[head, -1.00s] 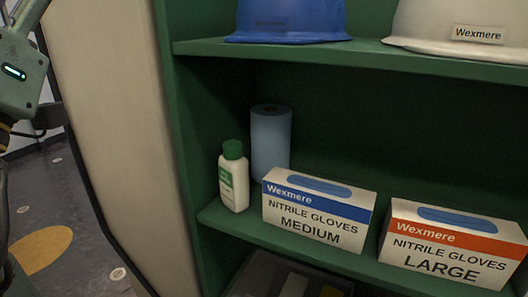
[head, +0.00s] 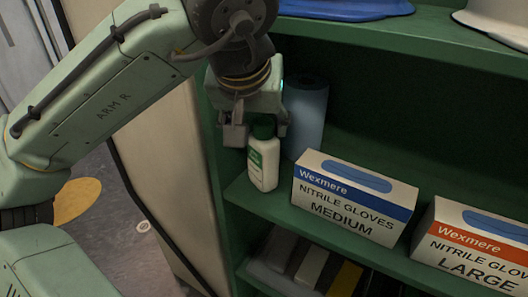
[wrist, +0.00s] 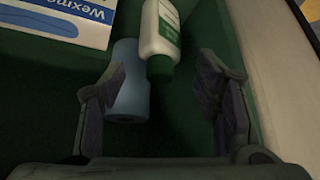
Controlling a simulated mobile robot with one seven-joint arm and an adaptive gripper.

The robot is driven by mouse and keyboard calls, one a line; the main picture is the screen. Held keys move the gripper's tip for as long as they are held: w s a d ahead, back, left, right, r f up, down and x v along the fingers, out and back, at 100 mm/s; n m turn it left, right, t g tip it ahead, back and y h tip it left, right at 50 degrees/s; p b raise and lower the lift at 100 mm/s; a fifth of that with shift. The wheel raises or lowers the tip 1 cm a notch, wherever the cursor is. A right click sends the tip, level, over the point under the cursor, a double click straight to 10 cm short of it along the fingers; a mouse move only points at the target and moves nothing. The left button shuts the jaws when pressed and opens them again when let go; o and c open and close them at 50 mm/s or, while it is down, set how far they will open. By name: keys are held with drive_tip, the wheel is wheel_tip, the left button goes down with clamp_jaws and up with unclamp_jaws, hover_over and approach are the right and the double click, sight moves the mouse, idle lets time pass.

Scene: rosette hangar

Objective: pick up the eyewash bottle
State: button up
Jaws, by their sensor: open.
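The eyewash bottle (head: 264,163) is small and white with a green cap and a green label. It stands upright at the left end of the green shelf, in front of a blue roll. My gripper (head: 258,128) is just above and around the level of its cap, pointing down. In the wrist view the bottle (wrist: 160,35) lies between and beyond the two open fingers (wrist: 160,95), with its cap nearest.
The blue roll (head: 305,118) stands close behind the bottle. A medium glove box (head: 350,200) is just to its right, and a large glove box (head: 475,245) further right. The shelf's left side wall is close. Helmets (head: 345,8) sit on the shelf above.

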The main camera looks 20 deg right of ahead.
sight(263, 122)
drive_tip(key=w, duration=0.1)
drive_tip(key=w+d, duration=0.1)
drive_tip(key=w+d+p, duration=0.1)
drive_tip(key=w, duration=0.1)
drive_tip(key=shift+w+d+r, duration=0.1)
drive_tip(key=shift+d, duration=0.05)
drive_tip(key=p+x, duration=0.1)
drive_tip(key=x, duration=0.4)
drive_tip(key=shift+c, duration=0.4)
clamp_jaws()
idle(0.5)
